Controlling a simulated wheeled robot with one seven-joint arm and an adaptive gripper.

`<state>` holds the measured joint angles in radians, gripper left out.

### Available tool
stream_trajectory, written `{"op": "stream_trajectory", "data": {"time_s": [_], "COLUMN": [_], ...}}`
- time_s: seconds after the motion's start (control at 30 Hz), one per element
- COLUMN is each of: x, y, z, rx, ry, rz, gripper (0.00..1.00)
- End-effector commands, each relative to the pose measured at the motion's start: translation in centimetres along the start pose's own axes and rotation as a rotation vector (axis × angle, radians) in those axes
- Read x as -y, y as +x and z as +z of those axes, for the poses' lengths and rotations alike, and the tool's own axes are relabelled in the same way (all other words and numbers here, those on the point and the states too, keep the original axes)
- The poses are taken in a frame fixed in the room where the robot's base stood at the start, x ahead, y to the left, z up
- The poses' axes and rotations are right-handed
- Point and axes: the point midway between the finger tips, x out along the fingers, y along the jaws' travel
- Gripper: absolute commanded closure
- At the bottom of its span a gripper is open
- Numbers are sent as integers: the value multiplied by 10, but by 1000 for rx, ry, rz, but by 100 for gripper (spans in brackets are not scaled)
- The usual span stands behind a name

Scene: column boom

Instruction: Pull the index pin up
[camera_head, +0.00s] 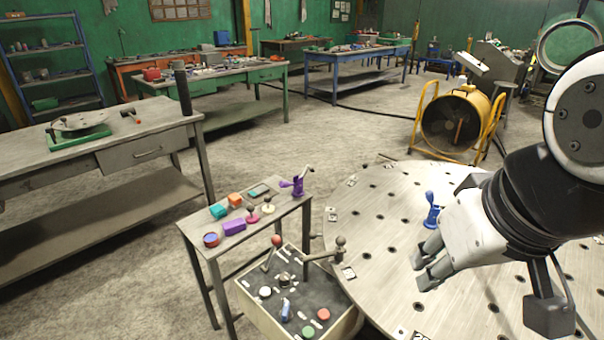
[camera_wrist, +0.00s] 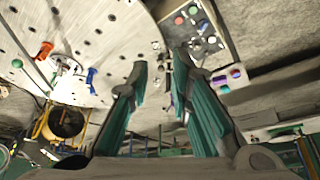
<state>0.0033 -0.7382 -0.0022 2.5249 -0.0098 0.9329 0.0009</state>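A grey knobbed pin on a bracket (camera_head: 340,247), which looks like the index pin, stands at the left edge of the large round plate (camera_head: 372,208), beside the control box. My gripper (camera_head: 423,262) is open and empty above the plate, to the right of the pin and apart from it. In the wrist view, the two fingers of my gripper (camera_wrist: 160,66) are spread. Small grey parts near the plate's edge show between the fingertips; I cannot tell if the pin is among them. The plate (camera_wrist: 105,22) fills the upper left there.
A blue clamp (camera_head: 432,211) stands on the plate behind my gripper. The control box (camera_head: 258,310) has a red-knobbed lever (camera_head: 276,241) and buttons. A small table (camera_head: 205,247) with coloured parts stands left of it. A yellow fan (camera_head: 455,122) stands behind the plate.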

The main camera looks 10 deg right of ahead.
Motion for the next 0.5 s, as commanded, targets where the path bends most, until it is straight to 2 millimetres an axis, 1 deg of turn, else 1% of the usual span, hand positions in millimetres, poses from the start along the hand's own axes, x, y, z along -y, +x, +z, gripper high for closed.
{"op": "stream_trajectory", "data": {"time_s": [0.03,0.07,0.1,0.17,0.27,0.3,0.37,0.5], "x": [0,0,1,2,3,3,4,3], "y": [1,2,4,8,19,24,34,63], "z": [-6,-10,-18,-32,-62,-75,-93,-134], "rx": [7,12,20,35,63,74,93,133], "ry": [9,17,30,57,113,137,173,257], "rz": [-3,-5,-9,-17,-30,-36,-43,-55], "gripper": [61,55,53,53,53,53,53,53]}}
